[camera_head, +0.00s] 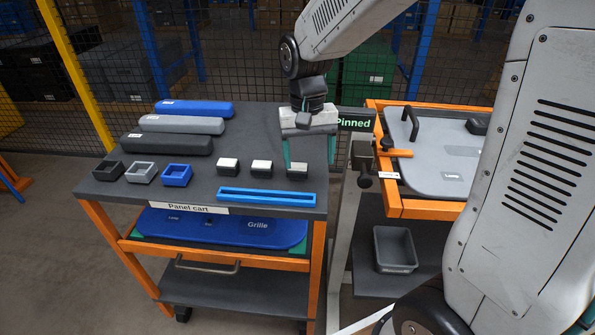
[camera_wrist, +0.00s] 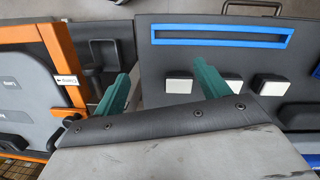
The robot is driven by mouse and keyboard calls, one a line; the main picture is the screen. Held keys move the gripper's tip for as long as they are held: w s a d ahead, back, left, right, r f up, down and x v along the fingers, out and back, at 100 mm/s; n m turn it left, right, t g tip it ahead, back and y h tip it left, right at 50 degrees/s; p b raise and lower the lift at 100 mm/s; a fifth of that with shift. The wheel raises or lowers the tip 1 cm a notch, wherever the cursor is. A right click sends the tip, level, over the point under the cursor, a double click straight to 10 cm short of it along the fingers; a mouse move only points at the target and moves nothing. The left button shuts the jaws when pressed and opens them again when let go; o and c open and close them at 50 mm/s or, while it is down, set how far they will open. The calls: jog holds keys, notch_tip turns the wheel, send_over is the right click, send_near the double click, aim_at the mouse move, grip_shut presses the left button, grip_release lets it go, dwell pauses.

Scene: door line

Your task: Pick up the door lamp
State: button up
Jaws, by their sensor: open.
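Several small parts lie on the panel cart top (camera_head: 110,189). Three black blocks with white tops look like door lamps: a left one (camera_head: 228,167), a middle one (camera_head: 262,168) and a right one (camera_head: 297,170). My gripper (camera_head: 308,156) is open, pointing down just above and behind the right lamp near the cart's right edge. In the wrist view, my gripper's teal fingers (camera_wrist: 162,72) are apart with nothing held. The right lamp (camera_wrist: 179,86) shows between them, nearer the right finger. I cannot tell the height gap.
A blue grille strip (camera_head: 265,197) lies in front of the lamps. Small open boxes (camera_head: 143,173) and long bars (camera_head: 180,124) lie left. A door panel (camera_head: 450,150) lies in an orange frame beside the cart, near a "Pinned" sign (camera_head: 354,123). A grey bin (camera_head: 395,249) stands lower.

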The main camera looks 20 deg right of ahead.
jog(key=m+t, duration=0.1)
jog(key=m, duration=0.1)
send_over(298, 165)
jog(key=shift+s+a+f, duration=0.1)
jog(key=shift+a, duration=0.1)
jog(key=shift+m, duration=0.3)
notch_tip(298, 165, down, 8)
jog(key=shift+d+r, duration=0.15)
jog(key=c, duration=1)
